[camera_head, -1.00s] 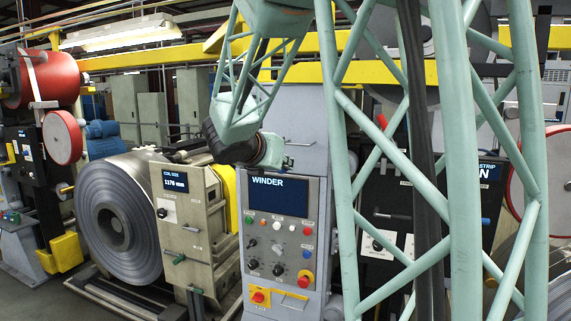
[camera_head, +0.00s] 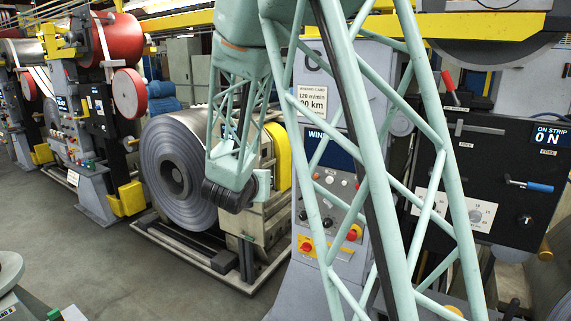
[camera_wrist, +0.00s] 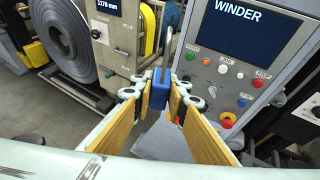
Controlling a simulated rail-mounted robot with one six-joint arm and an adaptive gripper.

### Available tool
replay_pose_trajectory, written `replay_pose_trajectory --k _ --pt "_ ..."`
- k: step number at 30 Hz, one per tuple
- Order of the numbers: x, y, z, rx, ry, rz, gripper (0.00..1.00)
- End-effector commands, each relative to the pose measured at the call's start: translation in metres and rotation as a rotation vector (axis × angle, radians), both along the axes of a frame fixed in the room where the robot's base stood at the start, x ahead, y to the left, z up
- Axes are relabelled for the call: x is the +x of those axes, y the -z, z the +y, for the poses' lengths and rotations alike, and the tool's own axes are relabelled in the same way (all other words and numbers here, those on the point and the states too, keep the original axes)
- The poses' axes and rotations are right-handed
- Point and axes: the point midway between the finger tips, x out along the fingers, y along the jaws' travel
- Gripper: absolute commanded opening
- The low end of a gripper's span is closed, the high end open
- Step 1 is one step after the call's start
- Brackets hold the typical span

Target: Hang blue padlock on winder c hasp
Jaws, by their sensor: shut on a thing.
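In the wrist view my gripper (camera_wrist: 161,101) is shut on the blue padlock (camera_wrist: 160,88). The padlock is upright between the tan finger pads, its grey shackle (camera_wrist: 169,42) pointing up the picture. In the head view my arm reaches down in front of the coil stand, and the gripper and padlock cannot be made out. The WINDER panel (camera_wrist: 238,55) is just right of the padlock in the wrist view; in the head view my arm's lattice partly covers this panel (camera_head: 316,205). I cannot identify the winder C hasp in either view.
A large steel coil (camera_head: 172,172) and its beige stand (camera_head: 270,190) are left of the WINDER panel. A black panel (camera_head: 490,160) at right carries a red lever (camera_head: 449,84) and a blue-handled lever (camera_head: 538,187). Open floor (camera_head: 110,265) lies at front left.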

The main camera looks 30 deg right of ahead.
Motion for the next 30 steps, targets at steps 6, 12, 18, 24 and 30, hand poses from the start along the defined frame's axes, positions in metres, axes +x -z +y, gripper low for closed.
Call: replay_pose_trajectory --k 6,12,18,24,30 --pt "0.013 0.052 0.062 -0.003 -0.12 0.006 0.02" --pt "0.017 0.095 0.119 -0.001 -0.229 0.008 0.02" --pt "0.015 0.13 0.168 0.009 -0.321 0.007 0.02" --pt "0.013 0.148 0.195 0.017 -0.374 0.004 0.02" --pt "0.011 0.152 0.203 0.021 -0.388 0.003 0.02"
